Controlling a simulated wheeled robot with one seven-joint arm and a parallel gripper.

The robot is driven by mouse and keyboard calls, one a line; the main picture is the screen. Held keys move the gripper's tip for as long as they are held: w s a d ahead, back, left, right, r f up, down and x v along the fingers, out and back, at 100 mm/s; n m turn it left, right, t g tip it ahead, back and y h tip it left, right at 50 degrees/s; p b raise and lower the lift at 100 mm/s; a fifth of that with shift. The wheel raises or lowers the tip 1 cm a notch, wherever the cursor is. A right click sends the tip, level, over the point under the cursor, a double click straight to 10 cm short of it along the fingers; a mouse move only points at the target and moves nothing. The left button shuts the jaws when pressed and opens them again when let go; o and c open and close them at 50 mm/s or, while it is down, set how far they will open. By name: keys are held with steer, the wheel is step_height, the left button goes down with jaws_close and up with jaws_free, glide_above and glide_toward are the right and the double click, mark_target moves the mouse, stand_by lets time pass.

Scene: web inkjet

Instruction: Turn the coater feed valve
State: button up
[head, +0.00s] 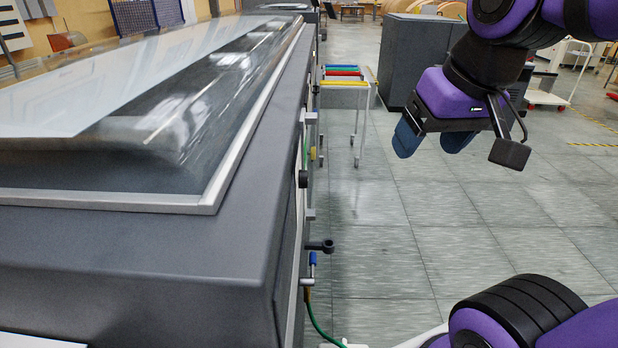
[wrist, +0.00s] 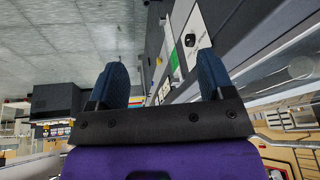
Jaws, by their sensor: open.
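The grey coating machine (head: 240,243) fills the left of the head view. Its right side carries a black lever-like fitting (head: 320,246), a blue-handled fitting (head: 313,259) with a green hose (head: 317,318) below it, and a black round knob (head: 303,179). I cannot tell for sure which is the feed valve. My gripper (head: 432,143) is open and empty, in the air over the floor, right of the machine and apart from it. In the wrist view my gripper (wrist: 163,78) shows both blue fingers spread. Beyond them is a panel with a black knob (wrist: 190,40) and a green patch (wrist: 173,60).
A white-legged cart (head: 362,104) with coloured bars stands by the machine's far end. A dark grey cabinet (head: 420,58) is behind my gripper. The tiled floor (head: 390,235) right of the machine is clear.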

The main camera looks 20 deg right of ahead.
steer(key=w+a+f+m+g+y, duration=0.3)
steer(key=w+f+m+g+y, duration=0.2)
steer(key=w+f, duration=0.15)
steer(key=m+t+y, duration=0.8)
steer(key=m+y, duration=0.3)
steer(key=m, duration=0.6)
glide_toward(304, 179)
steer(key=w+d+f, duration=0.1)
steer(key=d, duration=0.2)
steer(key=x, duration=1.1)
steer(key=shift+f, duration=0.25)
steer(key=shift+s, duration=0.1)
steer(key=shift+c, duration=0.2)
steer(key=c, duration=0.9)
